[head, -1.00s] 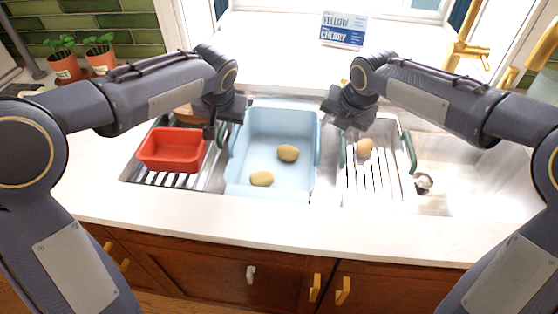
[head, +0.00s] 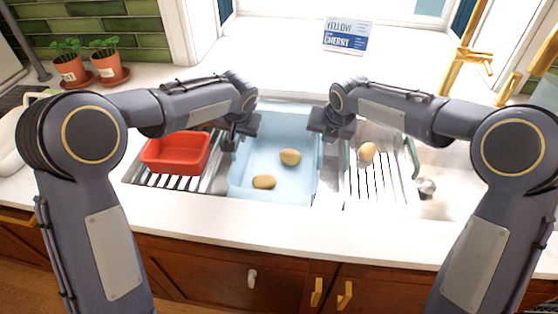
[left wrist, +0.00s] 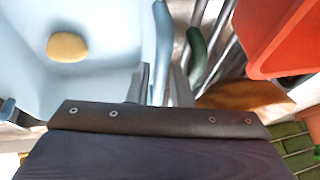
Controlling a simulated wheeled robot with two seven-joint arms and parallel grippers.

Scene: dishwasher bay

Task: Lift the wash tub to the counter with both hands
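The wash tub (head: 272,192) is light blue and sits level in the middle of the sink, with two potatoes (head: 290,157) (head: 264,182) in it. My left gripper (head: 231,143) is at the tub's left handle. In the left wrist view, the two fingers (left wrist: 160,88) stand close together on either side of the light blue handle (left wrist: 162,35), with almost no gap showing. My right gripper (head: 322,137) is at the tub's right rim, pointing down; its fingers are too small and covered to tell their state. The right handle is mostly hidden.
A red basin (head: 175,154) stands on the rack left of the tub. A rack with another potato (head: 367,151) lies to the right, and a small metal item (head: 426,187) beyond it. The white counter (head: 250,220) in front is clear. A gold tap (head: 462,62) stands at the back right.

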